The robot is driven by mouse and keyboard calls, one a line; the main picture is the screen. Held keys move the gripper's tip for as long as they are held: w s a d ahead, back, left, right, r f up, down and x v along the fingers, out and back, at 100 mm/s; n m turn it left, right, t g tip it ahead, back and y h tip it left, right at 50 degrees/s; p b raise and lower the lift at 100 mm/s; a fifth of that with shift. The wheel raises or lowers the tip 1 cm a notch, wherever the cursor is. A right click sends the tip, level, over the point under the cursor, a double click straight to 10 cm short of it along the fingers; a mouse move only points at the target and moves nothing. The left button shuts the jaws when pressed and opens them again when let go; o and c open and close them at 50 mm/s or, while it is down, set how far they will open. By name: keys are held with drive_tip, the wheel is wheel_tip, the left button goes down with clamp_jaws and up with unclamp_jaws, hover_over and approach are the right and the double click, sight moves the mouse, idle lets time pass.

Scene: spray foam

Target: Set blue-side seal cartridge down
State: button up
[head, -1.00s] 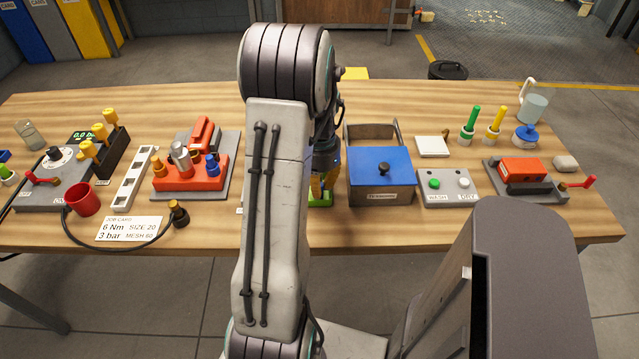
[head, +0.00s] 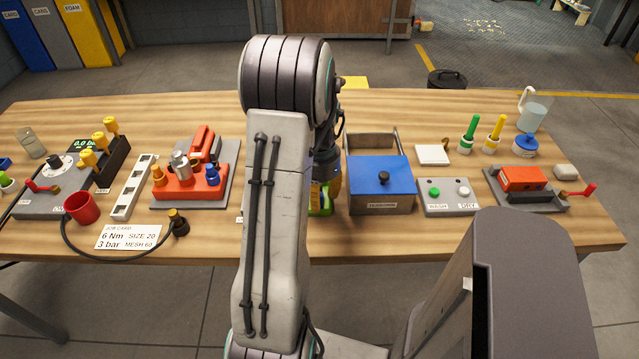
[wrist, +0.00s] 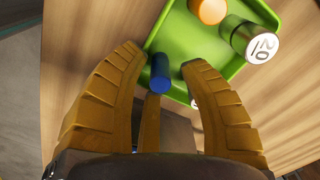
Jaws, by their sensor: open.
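The blue cylindrical seal cartridge (wrist: 160,74) is between the fingertips, with a gap visible on each side. It is at the near edge of a green tray (wrist: 190,42); I cannot tell exactly how its base rests. The tray also holds an orange-topped round piece (wrist: 208,10) and a canister marked 20 (wrist: 262,46). In the head view my arm hides most of the tray (head: 323,207) and the cartridge.
A grey box with a blue lid (head: 379,170) stands close right of the tray. A red block with valves (head: 190,184) is left of my arm. A job card (head: 128,237) lies near the table's front edge. Bare wood shows around the tray.

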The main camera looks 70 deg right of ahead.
wheel_tip(320, 180, up, 8)
drive_tip(key=shift+f, duration=0.1)
drive_tip(key=w+a+r+n+t+h+b, duration=0.1)
drive_tip(key=w+a+r+n, duration=0.3)
drive_tip(key=w+a+n, duration=0.35)
drive_tip(key=w+a+r+n, duration=0.4)
drive_tip(key=w+a, duration=0.4)
drive_tip(key=a, duration=0.3)
drive_tip(key=s+a+f+n+t+y, duration=0.1)
drive_tip(key=s+a+f+n+t, duration=0.1)
drive_tip(key=a+n, duration=1)
drive_tip(key=s+a+f, duration=0.1)
drive_tip(key=a, duration=0.7)
drive_tip(key=shift+r+p, duration=0.55)
drive_tip(key=shift+r, duration=0.2)
